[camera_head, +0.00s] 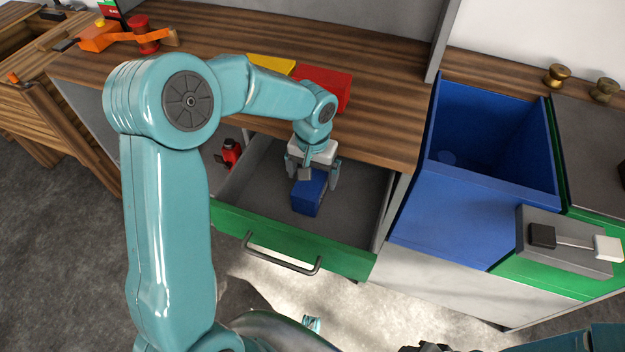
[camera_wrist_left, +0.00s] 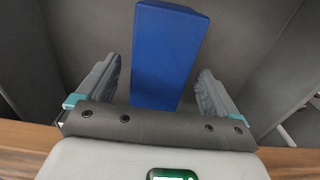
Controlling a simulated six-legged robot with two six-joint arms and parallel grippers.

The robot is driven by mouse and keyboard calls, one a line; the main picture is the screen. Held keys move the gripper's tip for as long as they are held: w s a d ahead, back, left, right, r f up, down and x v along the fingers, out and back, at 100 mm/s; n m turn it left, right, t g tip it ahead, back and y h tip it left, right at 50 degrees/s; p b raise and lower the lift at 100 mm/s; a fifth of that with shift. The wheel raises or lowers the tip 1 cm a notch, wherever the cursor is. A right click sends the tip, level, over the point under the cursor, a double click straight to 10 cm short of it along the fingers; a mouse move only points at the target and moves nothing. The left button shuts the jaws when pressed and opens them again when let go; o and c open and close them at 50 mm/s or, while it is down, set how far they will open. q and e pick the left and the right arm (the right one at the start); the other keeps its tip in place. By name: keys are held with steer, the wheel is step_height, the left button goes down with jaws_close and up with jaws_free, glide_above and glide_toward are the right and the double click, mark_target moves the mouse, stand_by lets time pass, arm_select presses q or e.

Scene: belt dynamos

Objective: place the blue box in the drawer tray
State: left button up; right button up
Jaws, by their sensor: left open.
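The blue box (camera_head: 308,194) is inside the open drawer tray (camera_head: 262,203), which has a grey inside and a green front. It appears to rest on the tray floor. My left gripper (camera_head: 317,183) reaches down into the drawer over the box and is open. In the left wrist view the blue box (camera_wrist_left: 167,55) stands between the two spread fingers (camera_wrist_left: 160,90), with a visible gap on each side. Part of the box is hidden by the gripper in the head view. My right gripper is not in view.
The wooden worktop (camera_head: 385,110) overhangs the drawer's back and carries a red block (camera_head: 325,85) and a yellow block (camera_head: 271,65). A red item (camera_head: 230,153) is left of the drawer. A blue bin (camera_head: 470,200) stands to the right. The drawer handle (camera_head: 282,262) sticks out in front.

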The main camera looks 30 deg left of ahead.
mark_target(313, 176)
arm_select(q)
step_height(313, 176, up, 8)
steer(key=shift+r+p, duration=0.1)
steer(key=shift+p, duration=0.3)
steer(key=shift+s, duration=0.1)
